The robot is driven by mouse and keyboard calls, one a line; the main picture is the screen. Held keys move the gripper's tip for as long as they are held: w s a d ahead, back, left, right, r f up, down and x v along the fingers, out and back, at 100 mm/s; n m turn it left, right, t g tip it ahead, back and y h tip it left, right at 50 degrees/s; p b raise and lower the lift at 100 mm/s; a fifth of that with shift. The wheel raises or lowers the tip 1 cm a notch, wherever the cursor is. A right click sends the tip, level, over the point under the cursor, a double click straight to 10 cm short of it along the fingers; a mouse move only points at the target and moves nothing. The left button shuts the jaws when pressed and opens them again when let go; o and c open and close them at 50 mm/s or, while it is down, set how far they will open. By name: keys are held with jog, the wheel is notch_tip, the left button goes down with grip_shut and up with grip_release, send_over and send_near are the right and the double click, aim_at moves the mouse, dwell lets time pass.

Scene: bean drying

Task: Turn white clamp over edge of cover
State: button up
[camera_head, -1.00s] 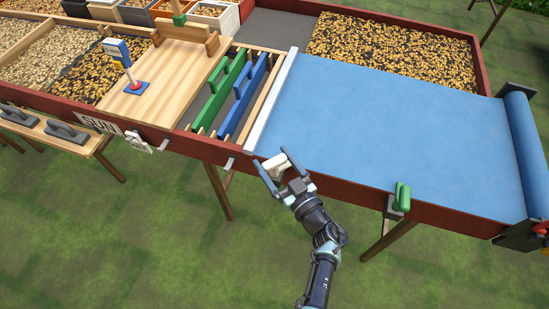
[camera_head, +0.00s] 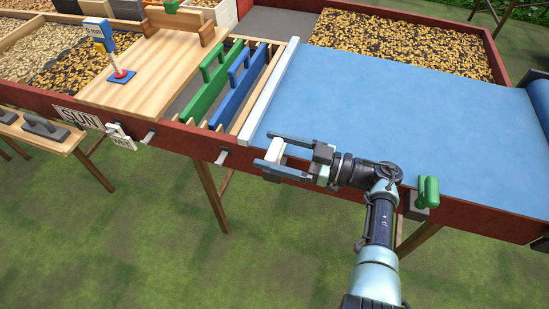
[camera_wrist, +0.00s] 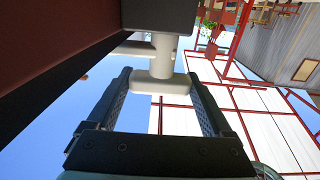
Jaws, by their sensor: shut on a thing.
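The white clamp (camera_head: 275,150) sits at the front red rail of the drying bed, by the near left corner of the blue cover (camera_head: 400,112). My gripper (camera_head: 274,157) is shut on the clamp, with one finger on each side of its handle. In the wrist view my gripper (camera_wrist: 160,92) holds the white T-shaped handle (camera_wrist: 155,82), whose stem runs up to a dark block (camera_wrist: 158,14) by the rail. A white bar (camera_head: 271,88) lies along the cover's left edge. My fingers partly hide the clamp, so I cannot tell whether it presses on the cover.
A green clamp (camera_head: 428,192) stands on the front rail (camera_head: 465,213) to the right. Green (camera_head: 205,90) and blue (camera_head: 240,90) handled boards stand left of the white bar. A wooden board (camera_head: 150,70) carries a small sign. Grass in front is open.

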aim_at(274, 148)
jog(key=shift+r+g, duration=0.1)
jog(key=shift+g, duration=0.2)
jog(key=o, duration=1.1)
jog(key=shift+o, duration=0.2)
notch_tip(274, 148, up, 10)
jog(key=p, duration=0.3)
